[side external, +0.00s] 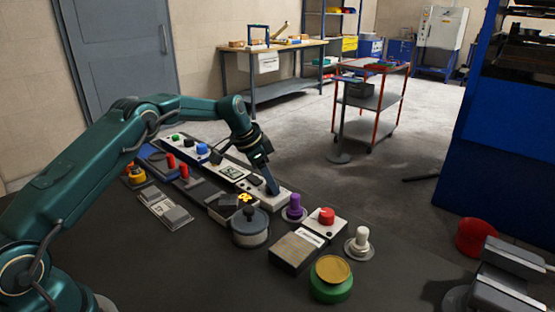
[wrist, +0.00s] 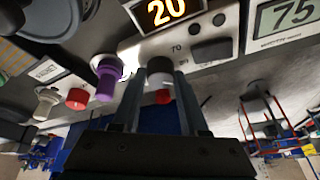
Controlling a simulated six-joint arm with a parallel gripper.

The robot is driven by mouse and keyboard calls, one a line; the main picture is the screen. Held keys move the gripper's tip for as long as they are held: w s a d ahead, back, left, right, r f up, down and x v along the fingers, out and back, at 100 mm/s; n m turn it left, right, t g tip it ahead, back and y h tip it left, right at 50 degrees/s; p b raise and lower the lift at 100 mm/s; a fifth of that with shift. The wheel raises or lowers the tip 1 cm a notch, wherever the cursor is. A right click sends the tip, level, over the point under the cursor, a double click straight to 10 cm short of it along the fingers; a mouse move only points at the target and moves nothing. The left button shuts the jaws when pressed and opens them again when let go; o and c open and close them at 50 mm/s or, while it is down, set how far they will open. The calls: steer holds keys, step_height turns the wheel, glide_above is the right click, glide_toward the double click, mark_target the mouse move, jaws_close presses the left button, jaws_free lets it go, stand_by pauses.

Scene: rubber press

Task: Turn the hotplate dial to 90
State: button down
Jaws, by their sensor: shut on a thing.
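The hotplate dial (wrist: 160,68) is a grey round knob on a pale panel (wrist: 212,50). In the wrist view my gripper (wrist: 160,75) has one finger on each side of it, shut on it. A "70" mark shows beside the dial; its pointer is not readable. An orange display (wrist: 165,10) above reads 20. In the side external view my gripper (side external: 272,190) points down at the right end of the long white panel (side external: 285,197), and its fingers hide the dial.
A purple knob (side external: 293,208), a red knob (side external: 326,216) and a white knob (side external: 361,240) stand close to the right. A round grey pot-like device (side external: 250,232) and a green and yellow button (side external: 331,280) stand in front. A grey display (wrist: 290,15) reads 75.

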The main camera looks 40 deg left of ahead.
steer(key=shift+m+h, duration=0.3)
steer(key=shift+m, duration=0.8)
steer(key=shift+c, duration=2.2)
jaws_free()
steer(key=shift+v, duration=2.6)
steer(key=shift+w, duration=0.1)
